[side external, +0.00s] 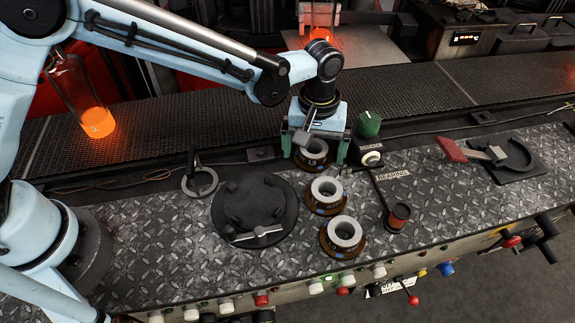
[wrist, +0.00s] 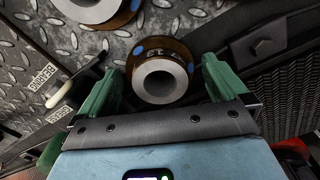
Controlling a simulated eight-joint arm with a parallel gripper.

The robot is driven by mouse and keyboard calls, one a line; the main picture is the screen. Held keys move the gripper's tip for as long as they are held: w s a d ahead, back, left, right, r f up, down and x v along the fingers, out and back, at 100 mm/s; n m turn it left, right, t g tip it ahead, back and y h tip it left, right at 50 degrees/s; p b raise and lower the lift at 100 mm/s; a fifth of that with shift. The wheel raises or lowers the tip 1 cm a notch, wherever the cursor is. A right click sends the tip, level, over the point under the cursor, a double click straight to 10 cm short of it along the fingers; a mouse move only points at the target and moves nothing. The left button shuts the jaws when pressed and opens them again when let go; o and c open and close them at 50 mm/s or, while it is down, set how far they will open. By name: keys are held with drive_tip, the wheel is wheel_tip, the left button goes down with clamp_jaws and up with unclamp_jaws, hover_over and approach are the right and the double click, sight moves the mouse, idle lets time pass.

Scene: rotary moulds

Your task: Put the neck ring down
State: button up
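A grey neck ring (side external: 314,148) on a round brown base with blue marks sits at the back edge of the diamond plate (side external: 140,230). In the wrist view the ring (wrist: 160,79) lies between the green fingers of my gripper (wrist: 161,66). My gripper (side external: 315,148) is open above and around it, with a gap visible on both sides. The ring's underside is hidden. Two similar grey rings on brown bases stand in front, a middle one (side external: 326,188) and a front one (side external: 344,232).
A dark round turntable (side external: 254,210) lies left of the rings. A mesh conveyor runs behind.

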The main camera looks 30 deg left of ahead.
wheel_tip(320, 180, up, 12)
drive_tip(key=s+a+r+m+t, duration=0.1)
drive_tip(key=s+a+r, duration=0.15)
drive_tip(key=a, duration=0.35)
drive_tip(key=s+a+r+m+t, duration=0.1)
drive_tip(key=a+r+t, duration=0.15)
drive_tip(key=a, duration=0.35)
drive_tip(key=s+a+f+m+t, duration=0.2)
drive_tip(key=s+a+f+t, duration=0.1)
drive_tip(key=s+a, duration=0.6)
drive_tip(key=a, duration=0.2)
drive_tip(key=shift+a+f+m+t, duration=0.2)
drive_tip(key=shift+a+m+t, duration=0.1)
drive_tip(key=shift+a+t, duration=0.1)
